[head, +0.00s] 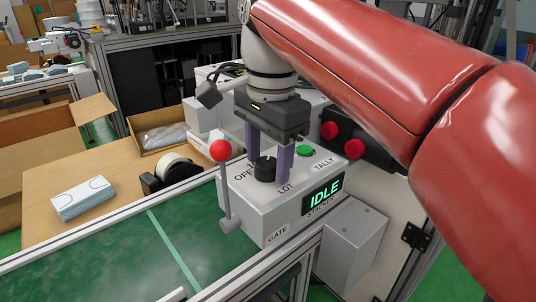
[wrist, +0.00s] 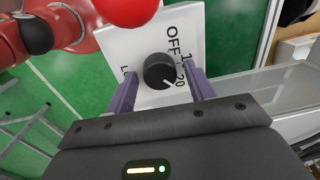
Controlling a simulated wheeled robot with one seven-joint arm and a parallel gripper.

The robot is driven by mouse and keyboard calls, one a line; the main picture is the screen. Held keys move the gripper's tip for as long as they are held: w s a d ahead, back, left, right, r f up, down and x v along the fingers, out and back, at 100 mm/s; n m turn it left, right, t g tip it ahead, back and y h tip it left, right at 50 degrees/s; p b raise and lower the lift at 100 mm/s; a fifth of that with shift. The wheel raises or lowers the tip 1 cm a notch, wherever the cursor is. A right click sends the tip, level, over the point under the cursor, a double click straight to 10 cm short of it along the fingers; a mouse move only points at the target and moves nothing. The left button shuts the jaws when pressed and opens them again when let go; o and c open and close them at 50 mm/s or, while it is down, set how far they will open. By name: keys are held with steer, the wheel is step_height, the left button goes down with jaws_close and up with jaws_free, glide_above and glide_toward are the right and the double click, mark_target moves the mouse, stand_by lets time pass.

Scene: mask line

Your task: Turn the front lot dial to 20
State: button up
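The lot dial (head: 264,169) is a round black knob on top of the white control box (head: 262,215), beside the LOT label. In the wrist view the dial (wrist: 159,71) has a white pointer mark towards its lower right, close to the 20 label (wrist: 181,82); OFF and a partly hidden label stand further up. My gripper (head: 269,166) points down over the box, with one purple finger on each side of the dial. It also shows in the wrist view (wrist: 162,92), where its fingers are open with gaps between them and the dial.
A lever with a red ball (head: 221,150) stands left of the dial, close to my gripper. A green button (head: 305,151) and the lit IDLE display (head: 323,197) are to the right. Red knobs (head: 354,148) sit behind. The green belt (head: 115,255) in front is mostly clear.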

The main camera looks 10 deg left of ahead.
mark_target(270, 163)
steer(key=shift+o, duration=0.2)
steer(key=shift+s+d+r, duration=0.1)
steer(key=shift+r, duration=1.85)
steer(key=shift+s+d+r, duration=0.1)
steer(key=shift+r, duration=1.8)
